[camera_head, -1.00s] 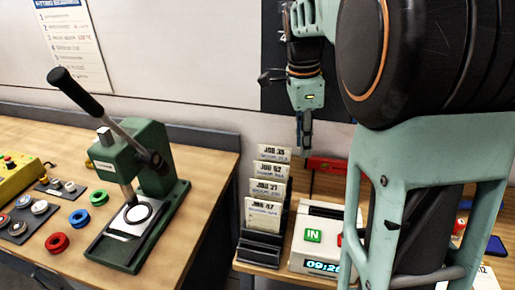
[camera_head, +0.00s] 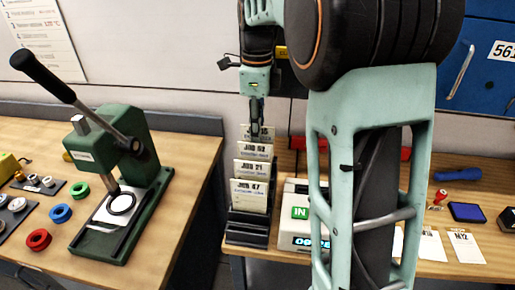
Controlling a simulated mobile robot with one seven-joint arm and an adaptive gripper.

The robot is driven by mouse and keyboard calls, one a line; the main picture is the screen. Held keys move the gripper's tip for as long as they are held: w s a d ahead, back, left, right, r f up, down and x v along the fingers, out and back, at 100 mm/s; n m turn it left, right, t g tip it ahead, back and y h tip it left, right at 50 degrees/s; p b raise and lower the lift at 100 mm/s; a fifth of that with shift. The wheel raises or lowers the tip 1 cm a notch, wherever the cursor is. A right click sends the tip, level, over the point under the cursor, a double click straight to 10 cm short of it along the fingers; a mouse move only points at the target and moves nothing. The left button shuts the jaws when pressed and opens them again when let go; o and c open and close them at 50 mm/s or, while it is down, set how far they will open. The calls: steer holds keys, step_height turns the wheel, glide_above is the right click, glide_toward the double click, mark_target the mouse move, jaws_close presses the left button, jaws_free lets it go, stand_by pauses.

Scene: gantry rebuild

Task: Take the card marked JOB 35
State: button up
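A black card rack (camera_head: 247,229) stands on the right bench and holds several cards in a stepped row. The JOB 35 card (camera_head: 268,131) is the rearmost and highest, partly hidden behind my gripper. In front of it are the JOB 52 card (camera_head: 255,149), the JOB 21 card (camera_head: 252,167) and the JOB 47 card (camera_head: 249,195). My gripper (camera_head: 256,132) points down, its fingertips at the JOB 35 card in the picture. I cannot tell whether the fingers touch the card or are closed on it.
A white time clock (camera_head: 297,188) marked IN stands right of the rack, partly behind my arm. A green press (camera_head: 125,180) stands on the left bench. A gap separates the benches. Blue cabinets (camera_head: 480,65) and a blue ink pad (camera_head: 467,212) are at right.

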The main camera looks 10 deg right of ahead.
step_height(320, 180, down, 3)
steer(key=shift+d+r, duration=0.1)
steer(key=shift+c, duration=0.5)
jaws_close()
steer(key=shift+r, duration=0.1)
